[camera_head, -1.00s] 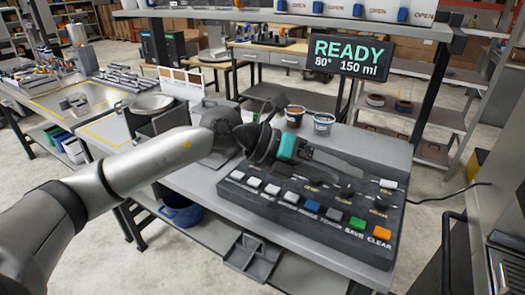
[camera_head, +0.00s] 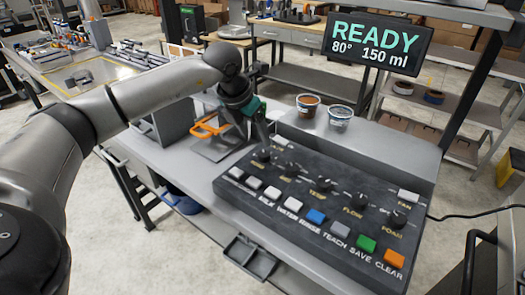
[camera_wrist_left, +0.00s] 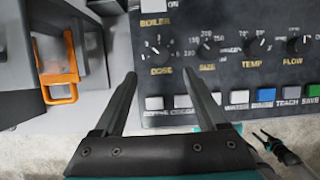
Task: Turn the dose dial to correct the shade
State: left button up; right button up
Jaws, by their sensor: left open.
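The dose dial (camera_wrist_left: 158,48) is a black knob with a white pointer on the dark control panel. It also shows at the panel's left end in the head view (camera_head: 262,156). My left gripper (camera_wrist_left: 158,77) is open and empty. Its two dark fingertips lie just below the dial in the wrist view, apart from each other; I cannot tell their height above the panel. In the head view the left gripper (camera_head: 265,138) hangs over the panel's left end. A small, dark, pronged shape, likely my right gripper (camera_wrist_left: 264,136), shows low in the wrist view.
Size, temp and flow knobs run right of the dial, with a row of coloured buttons (camera_head: 316,216) in front. Two cups (camera_head: 308,104) (camera_head: 340,117) stand behind the panel. An orange handle (camera_wrist_left: 58,78) is left of the gripper. The screen (camera_head: 375,45) reads READY, 80°, 150 ml.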

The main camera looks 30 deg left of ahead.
aim_at(264, 154)
pick_arm(q)
jog(key=x, duration=0.8)
jog(key=shift+w+f+b, duration=0.15)
jog(key=shift+f+b, duration=0.05)
jog(key=shift+b, duration=0.1)
grip_shut()
